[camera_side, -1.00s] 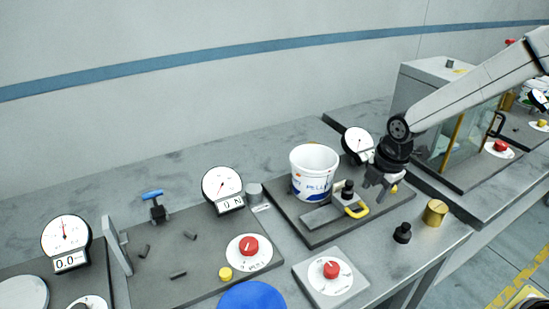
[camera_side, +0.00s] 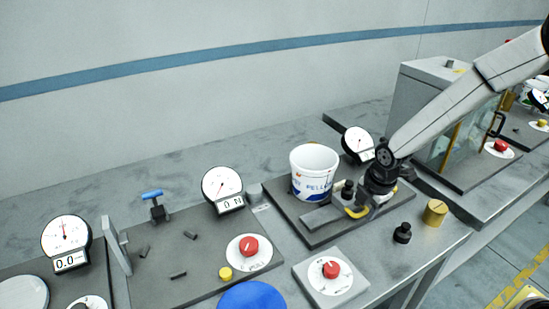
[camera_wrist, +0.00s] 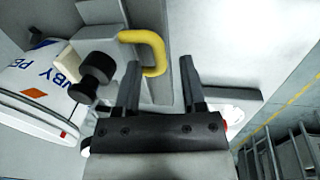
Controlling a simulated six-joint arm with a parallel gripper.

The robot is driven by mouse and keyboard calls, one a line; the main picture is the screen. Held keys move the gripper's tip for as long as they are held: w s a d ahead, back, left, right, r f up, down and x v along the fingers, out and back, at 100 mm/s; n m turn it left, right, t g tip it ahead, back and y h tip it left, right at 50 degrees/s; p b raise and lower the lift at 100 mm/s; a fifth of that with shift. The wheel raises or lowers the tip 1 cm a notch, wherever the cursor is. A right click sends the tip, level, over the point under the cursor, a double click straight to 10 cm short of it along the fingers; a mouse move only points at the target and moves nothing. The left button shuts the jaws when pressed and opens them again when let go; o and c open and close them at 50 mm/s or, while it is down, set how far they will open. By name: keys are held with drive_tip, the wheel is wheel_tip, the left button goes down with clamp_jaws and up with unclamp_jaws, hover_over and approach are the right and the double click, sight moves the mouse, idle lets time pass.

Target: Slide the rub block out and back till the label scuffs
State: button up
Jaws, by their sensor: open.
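The white tub (camera_side: 314,172) with a blue-printed label stands on a dark base plate. In the wrist view the tub (camera_wrist: 40,88) lies at the left, its label showing blue letters and an orange diamond. Beside it is the grey rub block assembly (camera_side: 322,216) with a black knob (camera_wrist: 97,72), a pale pad (camera_wrist: 66,56) facing the tub and a yellow handle (camera_side: 357,211). I cannot tell whether the pad touches the label. My gripper (camera_wrist: 160,84) is open, with the yellow handle (camera_wrist: 153,52) just ahead, between the finger lines. In the side view the fingertips are mostly hidden.
A black knob (camera_side: 402,233) and a brass cylinder (camera_side: 435,212) stand at the right near the bench edge. A red knob on a grey box (camera_side: 331,269) is in front. Bare bench lies between these and the plate.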

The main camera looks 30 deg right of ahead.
drive_tip(key=shift+w+f, duration=0.1)
drive_tip(key=shift+f, duration=0.35)
drive_tip(key=shift+c, duration=0.3)
clamp_jaws()
idle(1.0)
